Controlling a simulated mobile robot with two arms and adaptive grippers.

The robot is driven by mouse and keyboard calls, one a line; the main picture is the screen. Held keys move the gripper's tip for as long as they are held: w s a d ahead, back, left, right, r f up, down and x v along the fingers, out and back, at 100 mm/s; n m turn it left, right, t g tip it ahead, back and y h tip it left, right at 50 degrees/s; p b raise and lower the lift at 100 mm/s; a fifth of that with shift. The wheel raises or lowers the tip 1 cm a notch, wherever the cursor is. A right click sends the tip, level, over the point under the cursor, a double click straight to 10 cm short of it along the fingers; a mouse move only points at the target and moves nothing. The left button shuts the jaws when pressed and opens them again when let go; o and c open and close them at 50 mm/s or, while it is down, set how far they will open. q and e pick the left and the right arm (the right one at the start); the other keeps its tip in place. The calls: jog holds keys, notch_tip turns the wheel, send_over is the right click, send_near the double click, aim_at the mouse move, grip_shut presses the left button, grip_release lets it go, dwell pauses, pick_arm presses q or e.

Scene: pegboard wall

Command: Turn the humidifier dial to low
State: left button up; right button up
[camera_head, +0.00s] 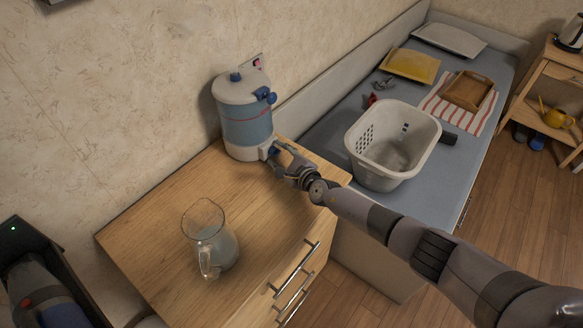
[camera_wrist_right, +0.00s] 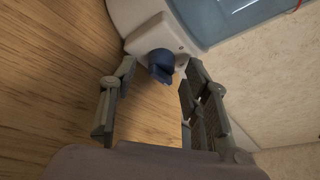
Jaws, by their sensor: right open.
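The humidifier (camera_head: 246,122) is a white and translucent blue canister standing upright at the back right of the wooden cabinet top, against the wall. Its blue dial (camera_wrist_right: 161,64) sits on the white base in the right wrist view. My right gripper (camera_head: 275,153) reaches in from the right to the base. In the wrist view my right gripper (camera_wrist_right: 157,72) is open, with one finger on each side of the dial. I cannot tell whether either finger touches it. In the head view the gripper largely hides the dial. My left gripper is not in view.
A glass pitcher (camera_head: 222,248) stands near the front of the wooden cabinet top (camera_head: 150,225). A white basket (camera_head: 362,158) stands on the blue-grey counter (camera_head: 318,135) to the right. A yellow tray (camera_head: 410,65) and a striped cloth (camera_head: 437,109) lie farther back.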

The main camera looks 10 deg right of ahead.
jog(key=shift+f+v, duration=0.25)
jog(key=shift+v, duration=1)
jog(key=s+d, duration=0.1)
jog(key=s, duration=0.2)
jog(key=s+d, duration=0.2)
jog(key=s, duration=0.1)
jog(key=s+d, duration=0.2)
jog(key=s, duration=0.1)
jog(key=shift+s, duration=0.2)
